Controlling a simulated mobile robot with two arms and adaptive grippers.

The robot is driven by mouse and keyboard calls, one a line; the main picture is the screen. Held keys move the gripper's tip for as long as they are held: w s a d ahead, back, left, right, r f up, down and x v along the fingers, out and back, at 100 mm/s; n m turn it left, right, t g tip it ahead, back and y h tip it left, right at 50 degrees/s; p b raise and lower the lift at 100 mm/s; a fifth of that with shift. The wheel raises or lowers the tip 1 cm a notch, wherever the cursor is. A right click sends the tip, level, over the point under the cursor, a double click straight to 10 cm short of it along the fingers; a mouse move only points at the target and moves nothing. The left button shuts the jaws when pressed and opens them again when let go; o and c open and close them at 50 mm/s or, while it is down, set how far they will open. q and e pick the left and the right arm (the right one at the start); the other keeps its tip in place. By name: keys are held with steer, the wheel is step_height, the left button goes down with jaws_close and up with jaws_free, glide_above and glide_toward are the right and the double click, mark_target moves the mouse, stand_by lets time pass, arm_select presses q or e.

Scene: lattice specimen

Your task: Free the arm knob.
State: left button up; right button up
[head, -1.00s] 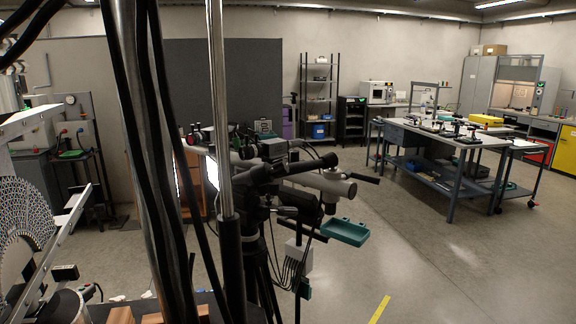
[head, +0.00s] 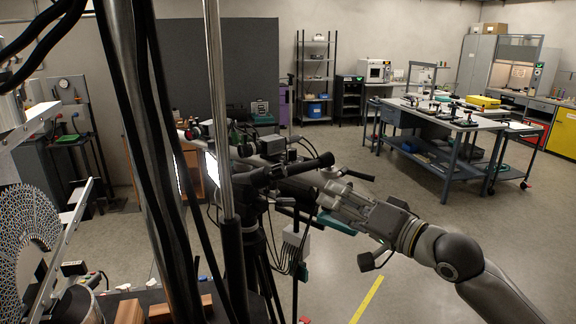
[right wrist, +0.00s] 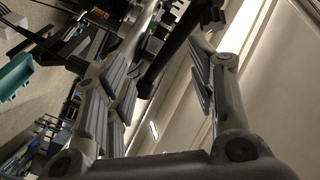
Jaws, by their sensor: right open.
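A tripod-mounted rig with black and grey arms (head: 262,178) stands in the middle of the head view. A black lever handle (head: 359,175) sticks out at its right end; I cannot tell whether this is the arm knob. My right gripper (head: 328,193) comes in from the right, at the end of the rig's grey arm, and hides part of it. In the right wrist view, its two fingers (right wrist: 165,85) stand open, with a dark rod (right wrist: 168,58) showing between or beyond them. Contact is not clear. My left gripper is not seen.
A teal tray (head: 337,223) hangs on the rig just below my right gripper; it also shows in the right wrist view (right wrist: 14,77). A speckled disc (head: 25,245) stands at the left. A workbench (head: 455,122) stands far right. The floor between is open.

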steer(key=n+g+y, duration=0.1)
steer(key=y, duration=0.1)
glide_toward(285, 174)
steer(key=p+x, duration=0.1)
steer(key=x, duration=0.1)
steer(key=p+x, duration=0.2)
steer(key=x, duration=0.1)
steer(key=p+x, duration=0.2)
steer(key=shift+w+a+r, duration=0.2)
steer(key=shift+a+r, duration=0.1)
steer(key=shift+a, duration=0.05)
steer(key=shift+w+a+f, duration=0.2)
steer(key=shift+w+a, duration=0.25)
steer(key=shift+w, duration=0.1)
steer(key=c, duration=1)
steer(key=n+y+b, duration=0.1)
steer(key=b, duration=0.3)
steer(key=n+b, duration=0.2)
steer(key=b, duration=0.2)
steer(key=shift+w+d+f+n+g+y, duration=0.1)
steer(key=shift+f+n+g+y, duration=0.2)
steer(key=shift+g+y, duration=0.1)
steer(key=shift+r, duration=0.1)
